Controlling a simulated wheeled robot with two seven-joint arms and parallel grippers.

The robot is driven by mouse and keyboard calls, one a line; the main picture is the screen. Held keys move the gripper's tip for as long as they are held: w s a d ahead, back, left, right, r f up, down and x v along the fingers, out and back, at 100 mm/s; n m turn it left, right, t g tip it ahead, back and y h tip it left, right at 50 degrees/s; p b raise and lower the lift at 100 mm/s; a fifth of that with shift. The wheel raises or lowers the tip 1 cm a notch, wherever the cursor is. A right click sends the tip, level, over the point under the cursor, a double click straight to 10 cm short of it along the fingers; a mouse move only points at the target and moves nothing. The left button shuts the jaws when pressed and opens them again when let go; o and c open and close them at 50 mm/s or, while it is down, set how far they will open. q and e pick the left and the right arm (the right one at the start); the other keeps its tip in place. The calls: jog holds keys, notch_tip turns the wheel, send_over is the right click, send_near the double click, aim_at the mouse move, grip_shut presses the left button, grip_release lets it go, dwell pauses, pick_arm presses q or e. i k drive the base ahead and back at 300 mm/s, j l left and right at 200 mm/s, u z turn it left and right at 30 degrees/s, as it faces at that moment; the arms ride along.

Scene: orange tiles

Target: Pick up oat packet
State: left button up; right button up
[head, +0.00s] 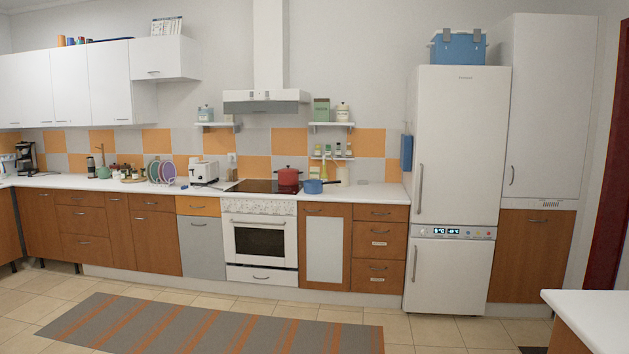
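I cannot make out for certain which thing is the oat packet. A green box-shaped packet (321,109) stands upright on the upper small wall shelf (331,124) to the right of the hood; its label is too small to read. A lidded jar (342,112) stands beside it on the right. Neither of my grippers shows in the head view.
A red pot (288,177) is on the stove and a blue pan (314,186) is beside it. A white fridge (458,150) stands right. A white counter corner (600,315) is near at the lower right. A striped rug (210,328) lies on open floor.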

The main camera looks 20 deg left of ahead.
aim_at(314, 172)
jog(key=u, duration=0.5)
jog(key=i, duration=3.15)
jog(key=i+j, duration=0.1)
jog(key=i, duration=3.05)
